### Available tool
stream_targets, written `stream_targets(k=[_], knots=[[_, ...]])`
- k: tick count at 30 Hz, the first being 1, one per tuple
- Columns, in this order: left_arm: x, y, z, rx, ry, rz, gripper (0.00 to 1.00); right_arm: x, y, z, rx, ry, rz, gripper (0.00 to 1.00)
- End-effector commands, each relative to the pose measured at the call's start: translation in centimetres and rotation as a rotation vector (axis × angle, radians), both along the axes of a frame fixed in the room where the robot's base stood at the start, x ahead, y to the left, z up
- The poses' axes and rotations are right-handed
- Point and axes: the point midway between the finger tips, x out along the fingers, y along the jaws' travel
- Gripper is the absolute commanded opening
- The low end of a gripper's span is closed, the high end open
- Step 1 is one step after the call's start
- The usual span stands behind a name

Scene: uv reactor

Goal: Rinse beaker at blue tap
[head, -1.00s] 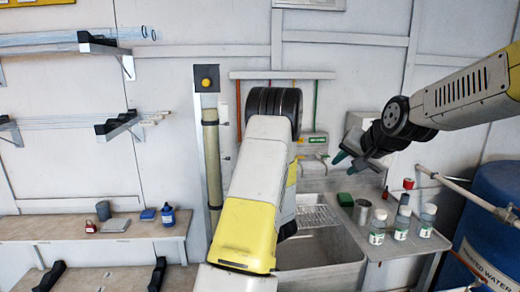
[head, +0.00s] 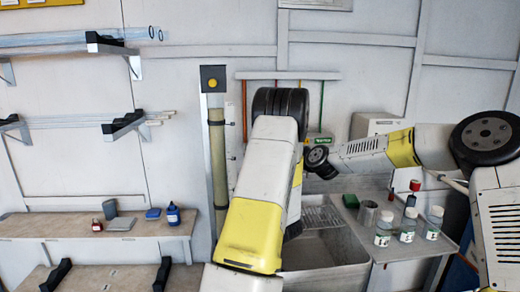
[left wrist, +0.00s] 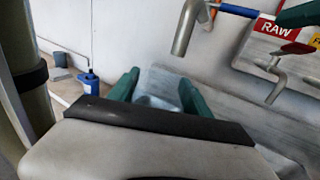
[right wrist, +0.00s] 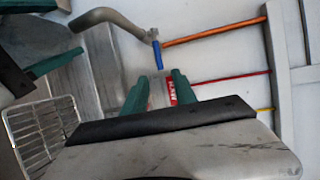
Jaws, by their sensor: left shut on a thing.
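My left gripper (left wrist: 157,98) is shut on the beaker (left wrist: 158,102), a clear glass rim showing between its green fingers in the left wrist view. The blue tap (left wrist: 236,10) has a blue lever and a grey bent spout, above and right of the beaker; no water shows. In the right wrist view the blue tap lever (right wrist: 157,55) stands just beyond my right gripper (right wrist: 158,80), which is open and empty, with a red label behind its fingers. In the head view my left arm hides the beaker, the taps and the left gripper.
Several labelled bottles (head: 407,226) and a metal cup (head: 367,213) stand right of the sink. Another grey spout (left wrist: 276,85) is close by. A left bench (head: 75,226) holds small items.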

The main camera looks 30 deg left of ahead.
Motion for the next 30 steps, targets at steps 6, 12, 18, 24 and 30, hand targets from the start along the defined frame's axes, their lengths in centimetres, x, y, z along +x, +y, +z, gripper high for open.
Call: stream_targets(k=[6,12,18,24,30], knots=[[0.0,0.0,0.0,0.0,0.0,0.0,0.15,1.4,2.2,-0.5,0.007,0.003,0.001,0.33],[0.0,0.0,0.0,0.0,0.0,0.0,0.15,3.7,5.5,-1.3,0.005,0.002,0.0,0.33],[0.0,0.0,0.0,0.0,0.0,0.0,0.15,5.6,8.0,-1.8,0.006,0.002,0.0,0.33],[0.0,0.0,0.0,0.0,0.0,0.0,0.15,6.6,9.3,-2.1,0.004,0.001,0.0,0.33],[0.0,0.0,0.0,0.0,0.0,0.0,0.15,6.8,9.6,-2.2,0.003,0.001,-0.001,0.33]])
